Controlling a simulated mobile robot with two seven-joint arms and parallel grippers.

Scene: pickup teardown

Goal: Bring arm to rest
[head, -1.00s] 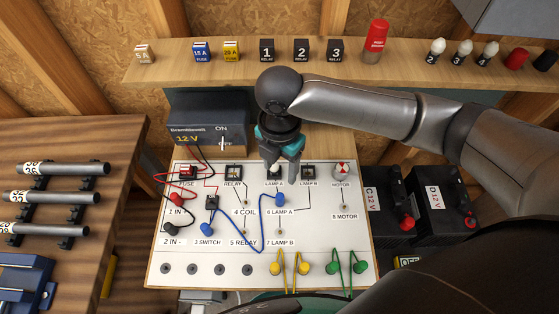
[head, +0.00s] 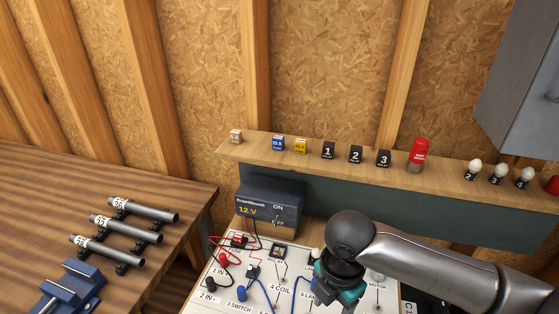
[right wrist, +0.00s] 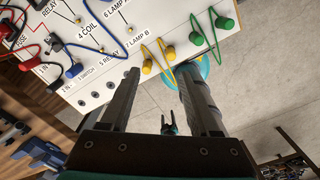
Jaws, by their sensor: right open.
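My right arm comes in from the right in the head view. Its dark and teal gripper (head: 340,286) hangs over the lamp area of the white circuit board (head: 262,266), with its fingertips hidden or cut off. In the right wrist view the two gripper fingers (right wrist: 158,88) are spread apart with nothing between them. They point toward the board's front edge, near the yellow plugs (right wrist: 157,60) and green plugs (right wrist: 210,30). My left gripper is not seen.
A 12 V supply (head: 270,204) stands behind the board. A wooden shelf (head: 400,170) holds fuses, relays, a red-topped part (head: 419,154) and bulbs (head: 499,173). A wooden table (head: 90,180) at left carries metal tubes (head: 125,228) and a blue vise (head: 72,288). A grey cabinet (head: 520,75) hangs upper right.

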